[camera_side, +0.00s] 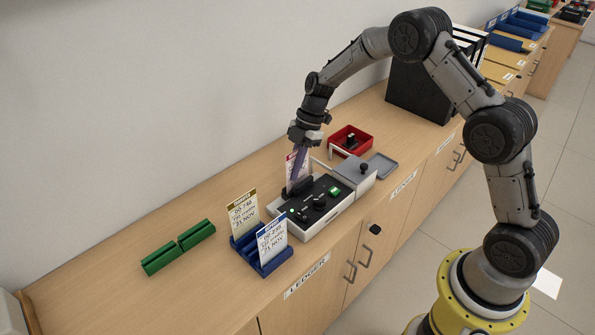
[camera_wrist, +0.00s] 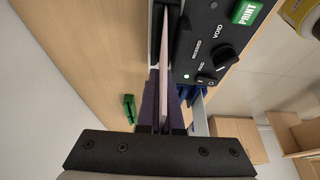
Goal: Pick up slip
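A white slip with a pink-red top (camera_side: 289,167) stands upright in the dark slot of a grey-and-black printer unit (camera_side: 325,204). In the wrist view the slip (camera_wrist: 165,50) shows edge-on as a thin pale strip running between my purple fingers. My gripper (camera_side: 300,172) comes down from above, its fingers at the slip's right part in the side view. The fingers (camera_wrist: 164,105) lie close on both faces of the slip and appear shut on it. The slip's lower edge is hidden in the slot.
A blue holder (camera_side: 262,262) with two upright cards stands in front-left of the unit, and green holders (camera_side: 178,247) lie further left. A red tray (camera_side: 365,142) and black file box (camera_side: 420,95) stand behind. The counter's left part is clear.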

